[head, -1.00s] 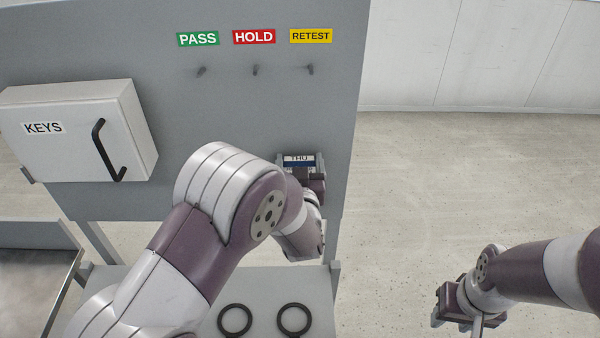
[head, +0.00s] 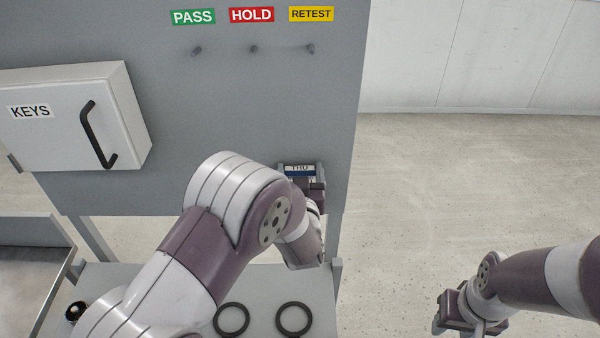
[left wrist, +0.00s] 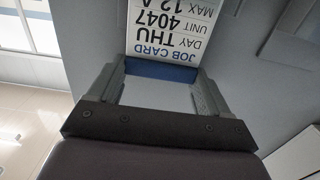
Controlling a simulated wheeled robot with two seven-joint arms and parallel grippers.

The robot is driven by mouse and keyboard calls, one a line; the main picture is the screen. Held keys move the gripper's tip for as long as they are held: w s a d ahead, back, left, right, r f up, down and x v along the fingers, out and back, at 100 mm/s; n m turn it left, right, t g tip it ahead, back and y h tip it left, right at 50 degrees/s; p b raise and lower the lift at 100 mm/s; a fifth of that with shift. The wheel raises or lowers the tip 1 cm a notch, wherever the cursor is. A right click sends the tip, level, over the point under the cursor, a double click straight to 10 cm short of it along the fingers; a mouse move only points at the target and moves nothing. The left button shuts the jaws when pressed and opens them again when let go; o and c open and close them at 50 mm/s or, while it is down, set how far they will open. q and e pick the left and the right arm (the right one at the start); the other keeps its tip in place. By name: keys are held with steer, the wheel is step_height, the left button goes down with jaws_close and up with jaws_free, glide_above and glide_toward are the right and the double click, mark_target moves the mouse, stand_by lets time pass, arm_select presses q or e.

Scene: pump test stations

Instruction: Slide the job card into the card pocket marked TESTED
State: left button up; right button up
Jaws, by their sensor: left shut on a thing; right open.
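The job card (head: 299,169) is in my left gripper (head: 300,180), in front of the lower right part of the grey board; THU and a blue band show on it. In the left wrist view the white job card (left wrist: 172,28) appears upside down, its blue band between the two fingers of my left gripper (left wrist: 157,85). I cannot tell whether the card touches the board. No pocket marked TESTED can be made out in either view. My right gripper (head: 441,316) is open and empty over the floor at lower right.
The grey board (head: 250,110) carries PASS, HOLD and RETEST labels above several pegs. A white KEYS box (head: 75,120) with a black handle juts out at left. Two black rings (head: 294,319) lie on the shelf below. Open floor lies to the right.

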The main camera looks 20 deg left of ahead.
stand_by(0.3)
arm_select(q)
steer(key=o, duration=1)
steer(key=shift+o, duration=0.2)
